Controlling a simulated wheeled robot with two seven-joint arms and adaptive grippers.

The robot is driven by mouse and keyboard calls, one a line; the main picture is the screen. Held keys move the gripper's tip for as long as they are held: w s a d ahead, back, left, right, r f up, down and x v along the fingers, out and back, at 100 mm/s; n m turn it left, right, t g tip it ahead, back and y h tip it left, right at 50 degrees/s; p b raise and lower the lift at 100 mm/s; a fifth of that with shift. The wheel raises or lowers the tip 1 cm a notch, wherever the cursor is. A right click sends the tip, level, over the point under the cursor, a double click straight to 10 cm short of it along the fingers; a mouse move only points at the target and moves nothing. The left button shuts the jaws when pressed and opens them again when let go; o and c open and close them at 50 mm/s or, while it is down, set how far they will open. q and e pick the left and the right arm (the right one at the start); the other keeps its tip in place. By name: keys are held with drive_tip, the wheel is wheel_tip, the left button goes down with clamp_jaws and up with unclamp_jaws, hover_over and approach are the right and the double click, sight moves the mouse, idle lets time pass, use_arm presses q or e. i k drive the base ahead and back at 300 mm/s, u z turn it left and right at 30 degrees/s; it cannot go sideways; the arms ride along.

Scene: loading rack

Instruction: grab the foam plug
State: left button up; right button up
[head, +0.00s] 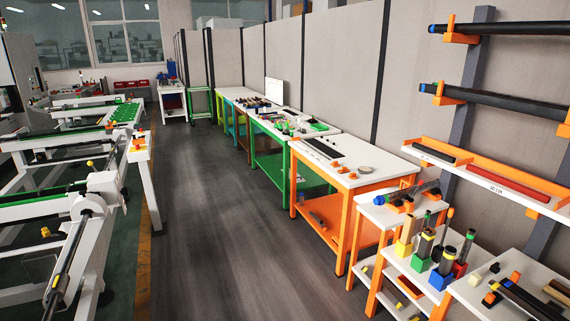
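I cannot single out a foam plug with certainty. Small pieces lie on the white table at the lower right: a pale block (476,279), a dark piece with a yellow part (491,299) and a dark tube (530,300) with orange near its end. Dark tubes stand upright in a yellow holder (404,248), a green holder (421,262), a blue holder (440,278) and a red holder (459,269) on a white-topped stand. Neither of my grippers shows in the head view.
A rack at the right holds long dark tubes (500,102) and an orange-edged shelf with a red bar (508,184). An orange-legged table (355,180) and more workbenches line the partition wall. White machines (100,195) stand at the left. The grey floor (215,230) between is clear.

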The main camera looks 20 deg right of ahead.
sight(475, 279)
drive_tip(key=z, duration=0.95)
drive_tip(key=i, duration=0.9)
drive_tip(key=z, duration=0.85)
